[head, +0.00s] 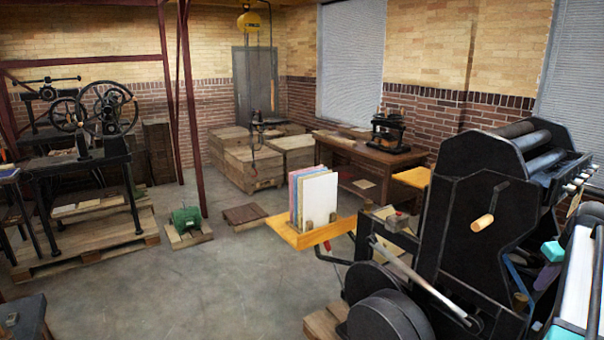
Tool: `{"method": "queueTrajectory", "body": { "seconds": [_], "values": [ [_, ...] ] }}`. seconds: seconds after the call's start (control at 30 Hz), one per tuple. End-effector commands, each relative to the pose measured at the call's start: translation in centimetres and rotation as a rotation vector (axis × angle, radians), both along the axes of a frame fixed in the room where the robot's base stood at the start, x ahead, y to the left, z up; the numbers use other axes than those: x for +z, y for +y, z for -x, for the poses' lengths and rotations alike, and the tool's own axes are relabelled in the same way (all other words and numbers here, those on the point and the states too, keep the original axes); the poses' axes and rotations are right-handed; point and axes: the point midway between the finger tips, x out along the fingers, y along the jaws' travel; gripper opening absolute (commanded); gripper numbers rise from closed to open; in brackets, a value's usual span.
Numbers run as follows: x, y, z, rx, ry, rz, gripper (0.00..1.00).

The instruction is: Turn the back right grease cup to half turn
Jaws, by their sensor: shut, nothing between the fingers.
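A large black hand press (450,215) fills the right side of the head view. It has dark rollers (545,150) on top, a wooden crank handle (484,223) on its side and a long pale lever (420,280) in front. No grease cup can be told apart on it at this size, and parts of its right side are hidden behind my white and teal arm links at the right edge. My gripper is not in view.
A wooden board with upright coloured sheets (315,198) juts out left of the press. Wooden crates (252,165) and a table (350,155) stand at the back. Another press (75,150) stands left.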

Motion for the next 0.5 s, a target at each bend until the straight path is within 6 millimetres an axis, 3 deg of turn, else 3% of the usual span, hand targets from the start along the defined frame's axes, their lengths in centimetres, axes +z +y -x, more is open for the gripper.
{"method": "queueTrajectory", "body": {
  "seconds": [0.27,0.5],
  "values": [
    [-1.0,0.0,0.0,0.000,0.000,0.000,0.00],
    [-3.0,0.0,0.0,0.000,0.000,0.000,0.00]
  ]
}}
